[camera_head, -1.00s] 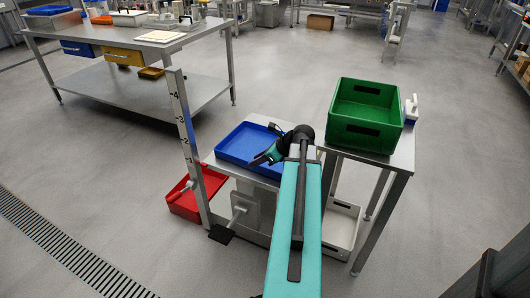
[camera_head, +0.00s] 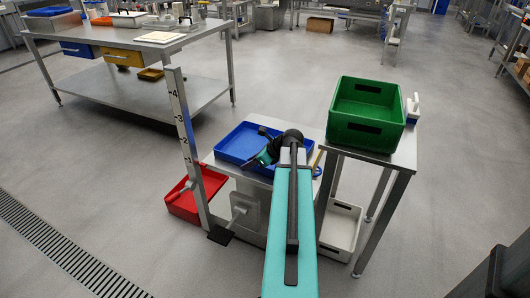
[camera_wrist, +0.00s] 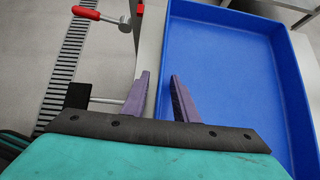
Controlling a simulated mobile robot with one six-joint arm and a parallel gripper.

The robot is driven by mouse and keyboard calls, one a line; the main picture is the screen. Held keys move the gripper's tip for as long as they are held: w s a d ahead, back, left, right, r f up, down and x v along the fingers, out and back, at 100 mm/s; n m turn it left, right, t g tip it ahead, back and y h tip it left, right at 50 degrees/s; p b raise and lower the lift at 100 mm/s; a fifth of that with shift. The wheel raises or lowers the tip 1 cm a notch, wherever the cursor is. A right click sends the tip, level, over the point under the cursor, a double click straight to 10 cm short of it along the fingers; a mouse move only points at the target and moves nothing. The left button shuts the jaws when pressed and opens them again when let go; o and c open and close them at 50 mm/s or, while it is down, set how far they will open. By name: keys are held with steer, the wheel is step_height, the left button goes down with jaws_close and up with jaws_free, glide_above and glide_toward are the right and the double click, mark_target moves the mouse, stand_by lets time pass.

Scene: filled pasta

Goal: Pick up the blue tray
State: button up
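The blue tray (camera_head: 237,143) lies flat and empty on a small steel stand in the middle of the head view. In the wrist view the blue tray (camera_wrist: 225,60) fills the right half, with its near-left wall running up the picture. My gripper (camera_wrist: 158,85) is open, its two purple fingers apart. The tray's left wall appears between the fingers, one finger over the outer side and one over the inside. I cannot tell how far above the rim they are.
A green crate (camera_head: 365,140) stands on a taller steel table at the right. A ruler post (camera_head: 180,120) rises at the stand's left, near a red tray (camera_head: 183,205) below. A white bin (camera_head: 340,238) sits low at right.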

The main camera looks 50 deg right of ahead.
jaws_close()
steer(key=shift+r, duration=0.2)
stand_by(0.3)
step_height(320, 180, up, 3)
steer(key=shift+r+p, duration=0.15)
steer(key=shift+p, duration=0.65)
steer(key=w+d+p, duration=0.1)
steer(key=d, duration=0.4)
steer(key=w+d+r+p, duration=0.1)
steer(key=d, duration=0.4)
steer(key=w+d+p, duration=0.1)
steer(key=d, duration=0.4)
steer(key=shift+w+d+r, duration=0.2)
steer(key=shift+w+d, duration=0.1)
steer(key=shift+r, duration=0.15)
